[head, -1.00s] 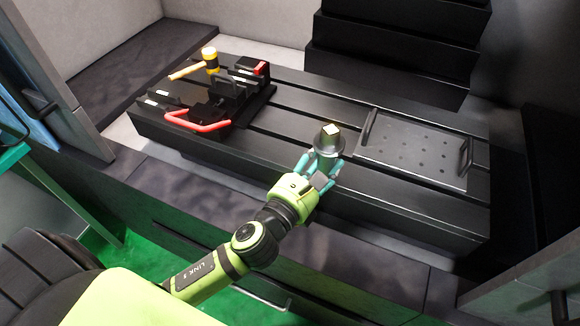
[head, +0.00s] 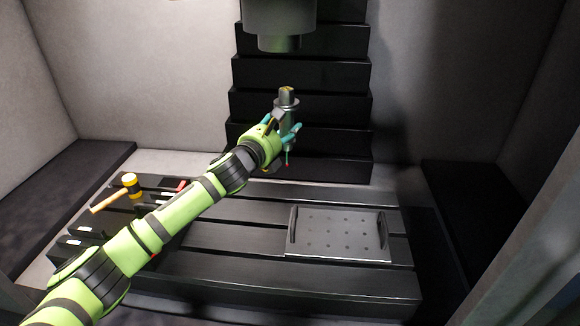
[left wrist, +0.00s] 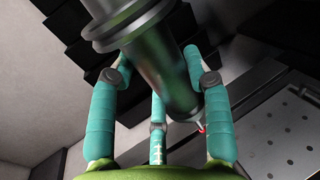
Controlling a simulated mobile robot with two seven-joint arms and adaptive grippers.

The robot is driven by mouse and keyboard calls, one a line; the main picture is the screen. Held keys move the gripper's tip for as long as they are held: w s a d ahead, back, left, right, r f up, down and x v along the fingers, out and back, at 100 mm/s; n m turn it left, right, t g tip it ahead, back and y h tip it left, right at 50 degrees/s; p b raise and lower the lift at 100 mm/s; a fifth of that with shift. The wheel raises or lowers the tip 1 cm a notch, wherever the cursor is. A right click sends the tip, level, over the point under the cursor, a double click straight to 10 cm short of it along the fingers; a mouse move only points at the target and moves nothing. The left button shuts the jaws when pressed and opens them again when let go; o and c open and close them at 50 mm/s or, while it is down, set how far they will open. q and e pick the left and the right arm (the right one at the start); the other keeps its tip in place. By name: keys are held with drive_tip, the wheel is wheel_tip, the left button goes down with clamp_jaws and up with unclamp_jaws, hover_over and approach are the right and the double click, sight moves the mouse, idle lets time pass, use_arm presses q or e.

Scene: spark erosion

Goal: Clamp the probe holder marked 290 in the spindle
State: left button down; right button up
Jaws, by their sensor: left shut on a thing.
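My left gripper (head: 285,132) is shut on a grey metal probe holder (head: 288,98) and holds it upright in the air below the spindle (head: 279,42). The holder has a yellowish top and a thin probe with a red tip pointing down. In the left wrist view, the teal fingers (left wrist: 160,95) close around the body of the holder (left wrist: 165,65), and its flanged end runs out of the picture at the top. No marking on it can be read. The spindle hangs at the top of the head view, above and slightly left of the holder, clearly apart from it. My right gripper is not in view.
A slotted black machine table (head: 235,265) lies below. A grey perforated tray with two handles (head: 340,250) sits on its right part. A mallet with a yellow head (head: 130,181) lies on a vise at the left. Stepped black covers (head: 345,105) stand behind the holder.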

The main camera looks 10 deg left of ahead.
use_arm(q)
drive_tip(key=shift+w+a+r+p, duration=0.25)
drive_tip(key=shift+w+r+p, duration=0.1)
drive_tip(key=shift+r, duration=0.95)
drive_tip(key=shift+w+a+r+p, duration=0.25)
drive_tip(key=shift+r+p, duration=0.05)
drive_tip(key=shift+r, duration=1.05)
drive_tip(key=shift+w+a+r+p, duration=0.25)
drive_tip(key=shift+w+r+p, duration=0.1)
drive_tip(key=shift+r, duration=0.95)
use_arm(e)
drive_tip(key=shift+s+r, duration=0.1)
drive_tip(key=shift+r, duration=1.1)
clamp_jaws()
